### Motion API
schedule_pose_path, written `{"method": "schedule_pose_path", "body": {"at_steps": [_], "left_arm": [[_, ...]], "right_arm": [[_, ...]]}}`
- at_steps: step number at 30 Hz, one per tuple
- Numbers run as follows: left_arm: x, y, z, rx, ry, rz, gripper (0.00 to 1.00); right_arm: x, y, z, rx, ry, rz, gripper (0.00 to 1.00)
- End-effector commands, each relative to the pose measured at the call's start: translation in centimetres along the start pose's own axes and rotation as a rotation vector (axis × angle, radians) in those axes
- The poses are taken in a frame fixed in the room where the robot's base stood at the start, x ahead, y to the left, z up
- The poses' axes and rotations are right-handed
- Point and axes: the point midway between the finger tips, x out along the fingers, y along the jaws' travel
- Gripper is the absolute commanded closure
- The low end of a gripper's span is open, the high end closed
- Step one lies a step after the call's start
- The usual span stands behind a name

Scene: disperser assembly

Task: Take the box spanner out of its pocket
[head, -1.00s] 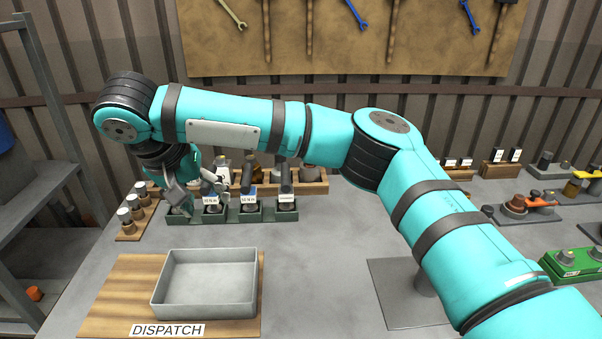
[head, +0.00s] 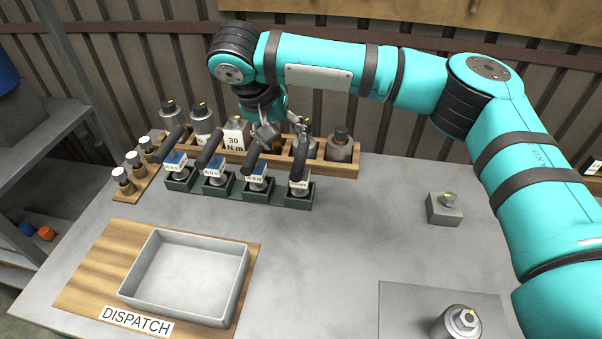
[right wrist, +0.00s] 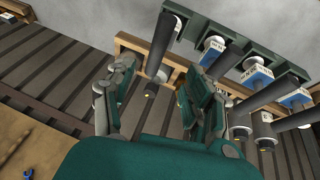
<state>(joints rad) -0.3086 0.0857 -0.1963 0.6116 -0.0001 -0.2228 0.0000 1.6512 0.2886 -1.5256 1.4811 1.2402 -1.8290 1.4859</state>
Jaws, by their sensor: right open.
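The green rack (head: 225,193) holds several tools with black handles, each in its own pocket. The tool at its right end, which I take for the box spanner (head: 301,165), stands in its pocket with a plain white label too small to read; the others have blue collars. My right gripper (head: 284,128) is open and empty, above and behind the rack's right end. In the right wrist view, the box spanner's black handle (right wrist: 161,45) shows between the fingers of my right gripper (right wrist: 160,92). I cannot tell if the fingers reach around it. My left gripper is out of view.
A wooden rack (head: 345,170) with sockets and a "30 N m" block (head: 236,134) stands close behind the green rack. A small wooden stand (head: 134,188) is at its left. A grey tray (head: 155,300) sits on the DISPATCH board. The table's middle is clear.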

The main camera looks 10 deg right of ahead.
Motion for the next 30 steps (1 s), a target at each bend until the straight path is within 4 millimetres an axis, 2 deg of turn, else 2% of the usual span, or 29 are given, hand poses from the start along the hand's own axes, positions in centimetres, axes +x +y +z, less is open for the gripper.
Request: {"method": "schedule_pose_path", "body": {"at_steps": [4,9,16,24,30], "left_arm": [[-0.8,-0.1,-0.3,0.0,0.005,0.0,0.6],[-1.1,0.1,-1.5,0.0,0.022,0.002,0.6],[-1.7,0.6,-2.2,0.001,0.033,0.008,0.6],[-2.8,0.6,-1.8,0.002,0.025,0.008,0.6],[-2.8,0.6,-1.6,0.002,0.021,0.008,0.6]], "right_arm": [[3.1,0.2,-0.1,0.001,-0.001,0.004,0.47],[5.5,0.1,-0.1,0.001,0.0,0.002,0.47],[7.1,0.2,-0.1,0.001,0.0,0.003,0.47],[10.9,0.3,-0.1,0.0,0.0,0.002,0.47],[11.4,0.2,-0.1,0.0,0.001,0.0,0.47]]}}
